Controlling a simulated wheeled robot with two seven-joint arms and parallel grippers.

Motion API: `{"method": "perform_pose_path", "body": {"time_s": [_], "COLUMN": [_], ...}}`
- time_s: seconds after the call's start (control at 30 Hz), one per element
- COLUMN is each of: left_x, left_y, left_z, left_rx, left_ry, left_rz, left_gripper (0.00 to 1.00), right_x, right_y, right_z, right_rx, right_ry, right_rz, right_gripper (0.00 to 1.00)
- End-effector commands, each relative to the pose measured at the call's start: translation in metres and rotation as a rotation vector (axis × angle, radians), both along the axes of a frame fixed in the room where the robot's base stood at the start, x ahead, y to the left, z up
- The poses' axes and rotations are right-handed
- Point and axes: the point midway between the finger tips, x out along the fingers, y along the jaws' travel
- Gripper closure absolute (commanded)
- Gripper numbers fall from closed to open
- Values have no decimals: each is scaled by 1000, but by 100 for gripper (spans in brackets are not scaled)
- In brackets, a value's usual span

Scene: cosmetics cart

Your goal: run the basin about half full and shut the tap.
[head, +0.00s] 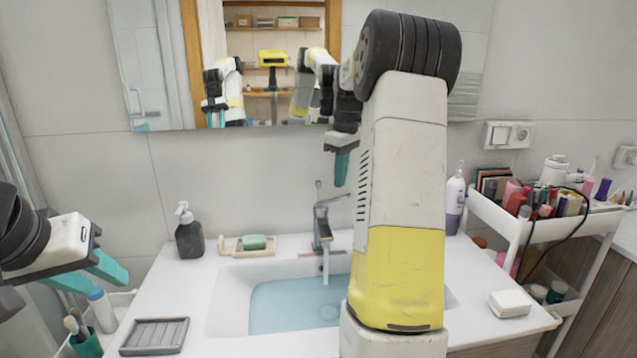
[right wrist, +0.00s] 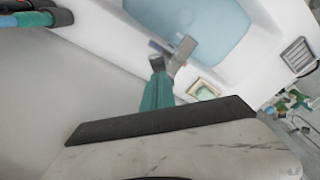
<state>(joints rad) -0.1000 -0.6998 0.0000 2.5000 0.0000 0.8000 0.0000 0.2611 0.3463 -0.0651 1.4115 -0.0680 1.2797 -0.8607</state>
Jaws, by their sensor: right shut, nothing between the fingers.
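The white basin (head: 232,300) holds light blue water (head: 290,305) whose surface lies below the rim; the drain shows through it. The grey tap (head: 322,230) stands at the back edge, its lever (head: 335,199) raised. A thin pale stream (head: 325,268) falls from the spout. My right gripper (head: 341,168) is shut and empty, pointing down above the tap; in the right wrist view its teal fingers (right wrist: 157,88) appear close to the tap (right wrist: 178,56), contact unclear. My left gripper (head: 92,276) is open and empty at the left. My right arm hides the basin's right part.
A green soap on a dish (head: 230,249) and a dark pump bottle (head: 189,235) stand left of the tap. A grey ridged dish (head: 155,336) lies front left. A loaded cart (head: 530,232) stands at the right. A mirror (head: 150,60) hangs behind.

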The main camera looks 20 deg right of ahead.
Motion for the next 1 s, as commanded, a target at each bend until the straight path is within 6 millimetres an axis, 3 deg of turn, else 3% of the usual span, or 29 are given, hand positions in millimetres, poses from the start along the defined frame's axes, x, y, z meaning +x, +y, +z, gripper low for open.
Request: {"method": "perform_pose_path", "body": {"time_s": [0.2,0.57,1.0], "left_x": [0,0,0], "left_y": [0,0,0], "left_z": [0,0,0], "left_rx": [0,0,0], "left_ry": [0,0,0], "left_rz": [0,0,0], "left_gripper": [64,64,64], "right_x": [-6,-7,-29], "right_y": [-3,-4,-17], "right_z": [-13,-14,-45], "right_rx": [0,2,145], "right_ry": [0,-3,-234], "right_rz": [0,-1,-5], "right_gripper": [100,100,100]}}
